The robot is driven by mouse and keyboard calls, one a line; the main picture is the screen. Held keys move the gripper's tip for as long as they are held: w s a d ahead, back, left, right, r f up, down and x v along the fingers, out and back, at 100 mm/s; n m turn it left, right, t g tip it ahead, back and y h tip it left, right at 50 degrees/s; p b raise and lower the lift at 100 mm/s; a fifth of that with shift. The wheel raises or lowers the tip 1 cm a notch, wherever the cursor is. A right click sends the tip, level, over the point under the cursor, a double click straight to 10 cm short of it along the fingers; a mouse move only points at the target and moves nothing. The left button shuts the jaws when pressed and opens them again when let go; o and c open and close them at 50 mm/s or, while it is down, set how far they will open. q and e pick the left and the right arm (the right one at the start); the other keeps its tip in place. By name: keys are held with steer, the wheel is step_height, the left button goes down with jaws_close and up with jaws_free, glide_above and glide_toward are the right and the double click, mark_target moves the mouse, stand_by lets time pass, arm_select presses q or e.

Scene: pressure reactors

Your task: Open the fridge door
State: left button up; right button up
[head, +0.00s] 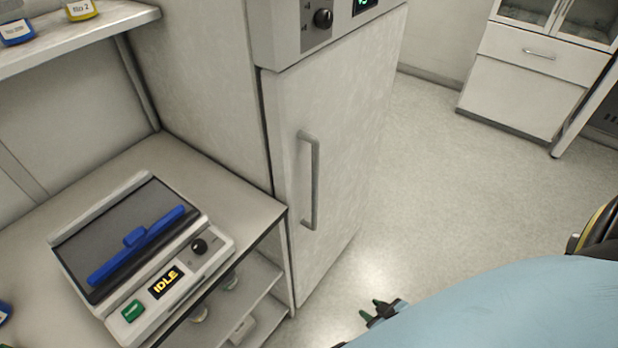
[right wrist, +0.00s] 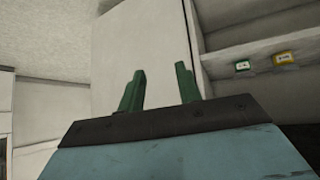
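The fridge (head: 345,125) is a tall white cabinet in the middle of the head view. Its door is shut, with a vertical grey bar handle (head: 315,180) near the door's left edge. My right gripper (head: 378,308) shows at the bottom of the head view, in front of and below the handle, apart from it. In the right wrist view its two green fingers (right wrist: 158,88) are spread apart with nothing between them. A pale upright panel stands beyond them; the handle is not visible there. My left gripper is not in view.
A bench (head: 190,165) left of the fridge carries a device (head: 165,285) with a blue bar and an "IDLE" display. Open floor (head: 440,190) lies right of the fridge, before a white cabinet (head: 525,85).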

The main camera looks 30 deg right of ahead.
steer(key=w+d+r+t+y, duration=0.1)
steer(key=w+r+t, duration=0.1)
steer(key=w+r, duration=0.35)
steer(key=w+r+t, duration=0.2)
steer(key=w+r, duration=0.1)
steer(key=r, duration=0.5)
steer(key=n+t+y, duration=0.1)
steer(key=t+y, duration=0.1)
steer(key=t, duration=0.3)
glide_toward(317, 182)
steer(key=w, duration=0.3)
steer(key=w+a, duration=0.1)
steer(key=w, duration=0.6)
steer(key=shift+w+a+b, duration=0.35)
steer(key=shift+w+b, duration=0.05)
steer(key=shift+c, duration=0.2)
jaws_close()
